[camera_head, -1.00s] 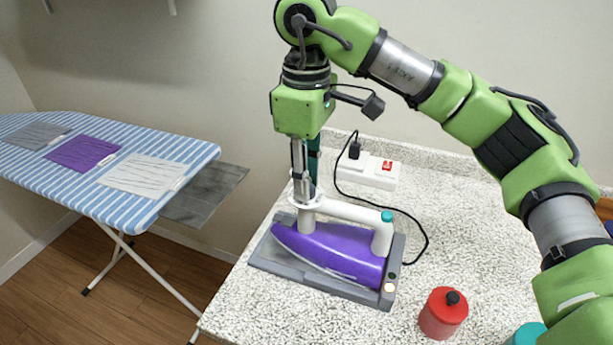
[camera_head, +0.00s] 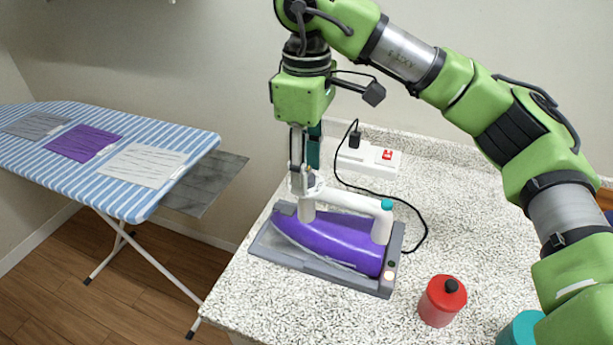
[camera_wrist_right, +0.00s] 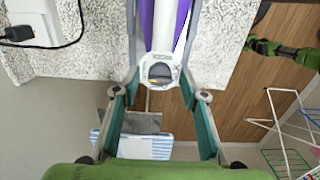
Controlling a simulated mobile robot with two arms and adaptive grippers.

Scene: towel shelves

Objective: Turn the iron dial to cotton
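The purple and white iron (camera_head: 335,243) lies on its grey rest on the speckled counter, its white handle (camera_head: 345,201) on top. Its dial (camera_wrist_right: 160,73) is a dark grey knob with a small yellow mark on a white round face; the mark is at the knob's lower left in the right wrist view. My right gripper (camera_wrist_right: 160,88) points down at the dial with its teal-padded fingers apart on either side of it. I cannot tell whether they touch it. My left gripper is outside the head view; a green arm shows far off in the right wrist view, its fingers unclear.
A red canister (camera_head: 441,303) and a teal one (camera_head: 521,329) stand at the counter's front right. A black cord runs behind the iron to a white power strip (camera_head: 372,160). The striped ironing board (camera_head: 115,175) with cloths stands left, past a floor gap.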

